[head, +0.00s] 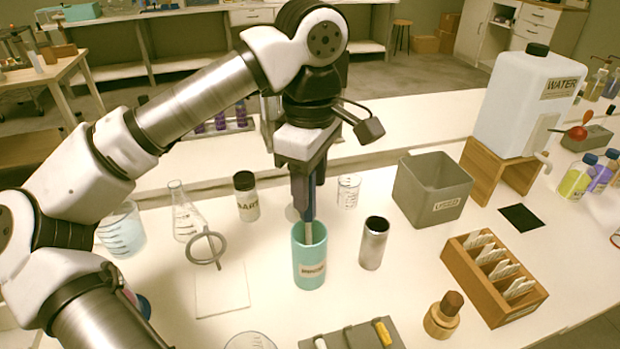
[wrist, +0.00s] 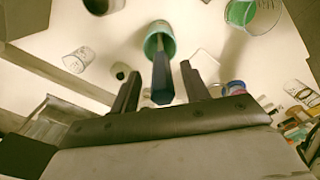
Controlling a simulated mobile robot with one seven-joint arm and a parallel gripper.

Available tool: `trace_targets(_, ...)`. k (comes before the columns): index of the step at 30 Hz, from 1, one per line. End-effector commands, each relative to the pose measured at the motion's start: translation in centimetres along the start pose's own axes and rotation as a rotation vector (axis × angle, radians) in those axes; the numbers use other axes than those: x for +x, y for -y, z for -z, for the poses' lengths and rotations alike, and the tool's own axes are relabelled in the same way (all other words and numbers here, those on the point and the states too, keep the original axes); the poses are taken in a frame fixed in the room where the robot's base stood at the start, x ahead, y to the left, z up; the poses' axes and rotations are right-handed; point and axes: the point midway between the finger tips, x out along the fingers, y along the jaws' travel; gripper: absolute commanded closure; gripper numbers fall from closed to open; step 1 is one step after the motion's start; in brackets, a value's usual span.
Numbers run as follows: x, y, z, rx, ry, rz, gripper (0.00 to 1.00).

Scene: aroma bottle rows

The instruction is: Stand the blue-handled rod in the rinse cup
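The teal rinse cup (head: 309,272) with a pale label stands upright on the white table; it also shows in the wrist view (wrist: 151,45). The blue-handled rod (wrist: 162,78) has its lower end inside the cup and its handle up between my fingers. In the head view its grey shaft (head: 308,233) enters the cup mouth. My gripper (head: 307,205) is right above the cup, pointing down. In the wrist view my gripper's fingers (wrist: 161,85) are spread, with a gap on both sides of the handle. The rod's tip is hidden in the cup.
A metal cylinder (head: 373,243) stands close right of the cup. A grey USED bin (head: 433,205) and wooden card rack (head: 495,277) are further right. A ring stand (head: 206,248) is left. A grey holder (head: 352,338) with a yellow-handled item is in front.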

Motion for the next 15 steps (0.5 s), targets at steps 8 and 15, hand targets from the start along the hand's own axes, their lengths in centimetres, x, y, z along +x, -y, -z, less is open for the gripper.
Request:
trace_targets(8, -0.1, 0.0, 0.0, 0.0, 0.0, 0.0, 0.54)
trace_targets(15, -3.2, -0.1, 0.0, -0.002, -0.002, -0.003, 0.54)
